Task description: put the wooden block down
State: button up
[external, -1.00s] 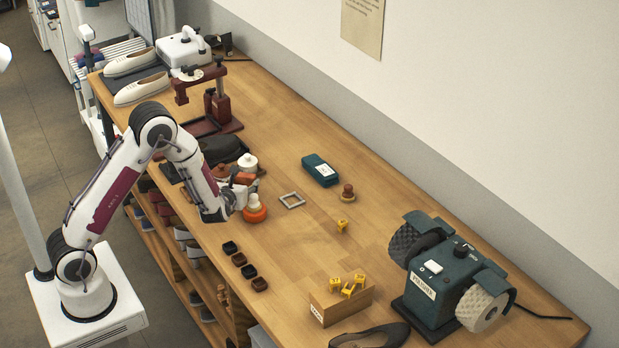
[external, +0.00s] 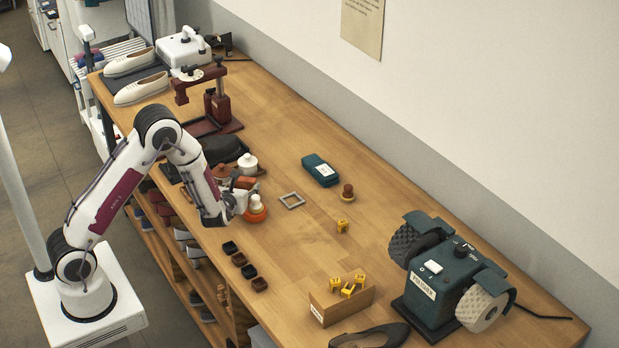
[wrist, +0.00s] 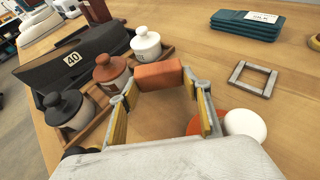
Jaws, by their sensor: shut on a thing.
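The wooden block (wrist: 158,75) is reddish-brown and sits between my fingertips in the wrist view. In the external view the block (external: 245,182) shows as a small reddish patch beside the gripper. My gripper (wrist: 158,88) is shut on the block, with one finger at each end of it. In the external view my gripper (external: 236,195) is over the bench's front half, left of a grey square frame (external: 291,200). The frame lies flat and empty on the bench, also in the wrist view (wrist: 252,79). I cannot tell the gap beneath the block.
An orange piece with a white top (external: 256,212) stands close beside my gripper. Lidded jars (wrist: 108,72) stand in a tray to the left in the wrist view. Bare wood surrounds the frame.

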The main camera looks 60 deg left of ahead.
aim_at(244, 182)
jog(key=o, duration=0.7)
jog(key=shift+c, duration=0.2)
jog(key=shift+r, duration=0.7)
jog(key=v, duration=0.3)
jog(key=shift+r, duration=0.15)
notch_tip(244, 182, up, 6)
jog(key=shift+r, duration=0.2)
jog(key=shift+d+r, duration=0.1)
